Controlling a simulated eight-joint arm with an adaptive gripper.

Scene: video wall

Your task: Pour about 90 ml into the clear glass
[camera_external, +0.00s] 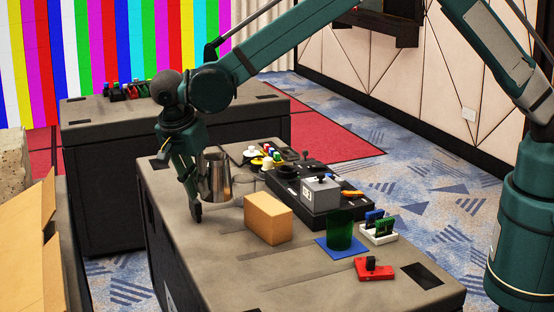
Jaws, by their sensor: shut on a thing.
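A silvery metal jug (218,178) is at the left part of the table, upright or nearly so. My gripper (199,192) is shut on it from its left side, with the fingers pointing down. I cannot tell whether the jug's base touches the table. I cannot make out any liquid in either.
A cardboard-coloured box (268,219) stands between jug and glass. Behind it are a black console with a grey box (320,191) and small coloured items. A white rack (379,234) and a red block (374,269) flank the glass. The table (260,280) is clear at the front.

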